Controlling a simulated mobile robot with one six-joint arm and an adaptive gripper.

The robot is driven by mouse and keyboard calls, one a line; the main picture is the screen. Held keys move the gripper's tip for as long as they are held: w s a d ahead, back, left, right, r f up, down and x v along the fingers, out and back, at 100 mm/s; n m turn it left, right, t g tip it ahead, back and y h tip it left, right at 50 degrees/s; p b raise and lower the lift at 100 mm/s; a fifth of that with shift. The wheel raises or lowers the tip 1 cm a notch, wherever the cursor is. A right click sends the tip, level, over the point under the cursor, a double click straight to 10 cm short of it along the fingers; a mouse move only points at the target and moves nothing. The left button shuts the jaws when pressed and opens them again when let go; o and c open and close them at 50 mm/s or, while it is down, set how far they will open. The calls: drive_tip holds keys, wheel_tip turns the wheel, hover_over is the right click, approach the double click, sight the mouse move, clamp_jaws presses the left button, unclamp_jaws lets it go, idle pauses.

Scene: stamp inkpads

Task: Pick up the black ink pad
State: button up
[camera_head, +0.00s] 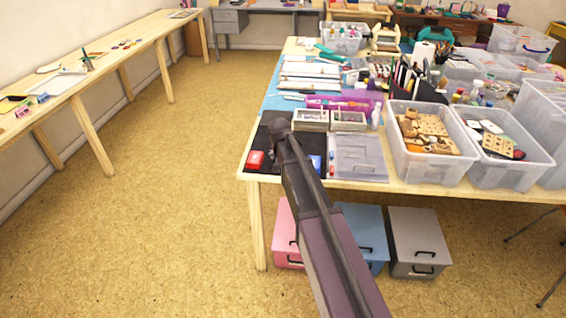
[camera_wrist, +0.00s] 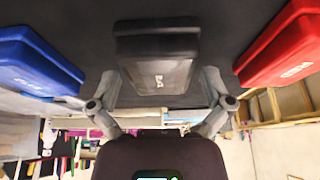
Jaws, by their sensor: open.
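The black ink pad (camera_wrist: 158,62), a dark block with pale lettering on its edge, is in the middle of the wrist view. It lies on a black mat (camera_wrist: 218,22). My gripper (camera_wrist: 161,82) is open, with one finger on each side of the near part of the pad. I cannot tell whether the fingers touch it. In the head view my arm covers the black ink pad and my fingertips, above the black mat (camera_head: 264,138) at the table's front left corner.
A red ink pad (camera_wrist: 284,48) and a blue ink pad (camera_wrist: 36,60) flank the black one; the head view shows the red pad (camera_head: 255,159) and blue pad (camera_head: 316,162). A grey case (camera_head: 357,155) and stamp boxes (camera_head: 312,119) stand close by. Plastic bins (camera_head: 430,170) fill the right.

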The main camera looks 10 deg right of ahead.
drive_tip(key=c, duration=1)
drive_tip(key=shift+r, duration=0.25)
wheel_tip(320, 180, up, 4)
drive_tip(key=p, duration=0.4)
drive_tip(key=shift+f, duration=0.15)
drive_tip(key=s+p, duration=0.1)
drive_tip(key=s, duration=1.5)
drive_tip(key=shift+a+r, duration=0.4)
